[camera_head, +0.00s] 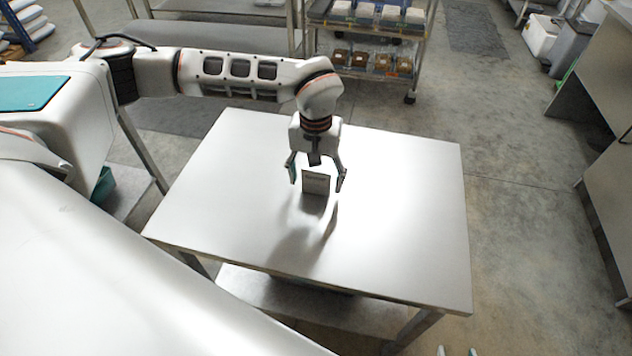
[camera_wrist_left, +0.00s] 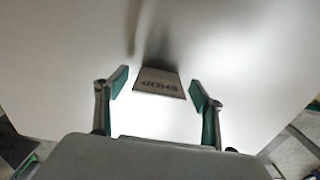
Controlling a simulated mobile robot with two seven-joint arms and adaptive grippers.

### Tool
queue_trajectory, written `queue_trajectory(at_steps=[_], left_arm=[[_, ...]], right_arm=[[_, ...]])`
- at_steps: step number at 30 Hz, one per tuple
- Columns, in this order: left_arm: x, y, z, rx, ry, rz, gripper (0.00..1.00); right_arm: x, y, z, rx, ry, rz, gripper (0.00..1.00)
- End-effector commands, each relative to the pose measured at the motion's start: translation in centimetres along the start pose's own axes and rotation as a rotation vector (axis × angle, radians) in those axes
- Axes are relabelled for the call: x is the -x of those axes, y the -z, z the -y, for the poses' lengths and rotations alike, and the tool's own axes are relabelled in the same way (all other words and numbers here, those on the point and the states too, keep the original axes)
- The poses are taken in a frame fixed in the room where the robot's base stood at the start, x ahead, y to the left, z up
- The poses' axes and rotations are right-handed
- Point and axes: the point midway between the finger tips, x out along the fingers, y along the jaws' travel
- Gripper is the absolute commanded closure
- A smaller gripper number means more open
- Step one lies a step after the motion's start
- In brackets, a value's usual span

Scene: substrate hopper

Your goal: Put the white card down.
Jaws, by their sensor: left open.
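The white card (camera_head: 316,184) is on the metal table (camera_head: 400,235), near its middle, and appears to stand upright. Dark lettering shows on it, and in the left wrist view the card (camera_wrist_left: 160,84) has the lettering upside down. My left gripper (camera_head: 317,181) is open above the table with one finger on each side of the card. In the left wrist view there is a gap between the card and each fingertip of the left gripper (camera_wrist_left: 160,88). Only the fingertips of my right gripper (camera_head: 457,351) show at the bottom edge, spread apart, with nothing seen between them.
The tabletop around the card is bare. A wheeled rack (camera_head: 370,45) with several small boxes stands behind the table. A grey bench (camera_head: 600,120) is at the right, with open floor (camera_head: 520,200) between it and the table.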

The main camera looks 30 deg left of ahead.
Motion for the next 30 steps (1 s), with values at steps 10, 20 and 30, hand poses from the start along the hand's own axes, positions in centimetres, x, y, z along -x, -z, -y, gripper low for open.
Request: queue_trajectory(at_steps=[10,20,30], left_arm=[[-0.8,0.0,0.0,0.0,-0.001,-0.001,0.35],[-0.8,0.0,0.0,0.0,-0.001,-0.001,0.7],[0.2,0.1,0.0,0.0,-0.001,-0.002,0.7]], right_arm=[[0.0,0.1,0.0,0.001,-0.001,-0.002,0.6],[0.0,0.2,-0.1,0.001,-0.001,-0.003,0.6],[0.0,0.2,-0.1,0.001,-0.002,-0.003,0.6]])
